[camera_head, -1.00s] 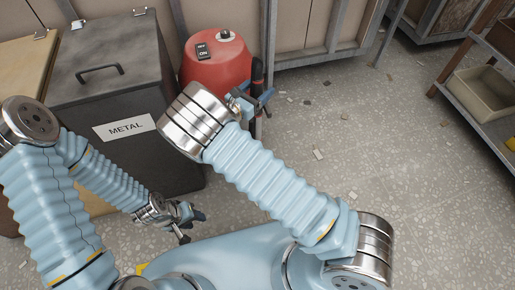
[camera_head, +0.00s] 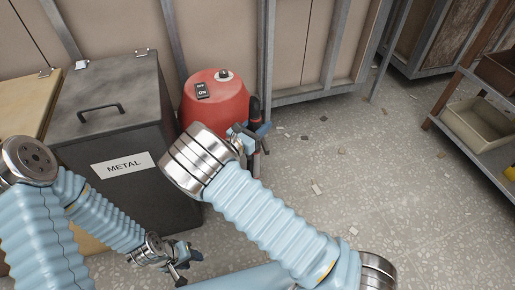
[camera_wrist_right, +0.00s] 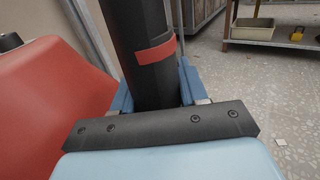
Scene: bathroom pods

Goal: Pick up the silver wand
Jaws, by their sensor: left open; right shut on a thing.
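A dark, upright wand-like shaft stands beside the red vacuum body (camera_head: 218,105). Its black top (camera_head: 255,107) shows in the head view. In the right wrist view the shaft (camera_wrist_right: 143,30) is black with a red band, and no silver part shows. My right gripper (camera_head: 251,137) is shut around it, with one blue finger on each side just below the red band in the wrist view (camera_wrist_right: 156,88). My left gripper (camera_head: 180,262) is open and empty, low in front of the metal bin.
A dark bin labelled METAL (camera_head: 125,120) stands left of the vacuum, close to my left arm. A wall with metal posts (camera_head: 265,60) is behind. A shelf with a beige tray (camera_head: 478,122) is at the right. Open speckled floor (camera_head: 400,190) lies between.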

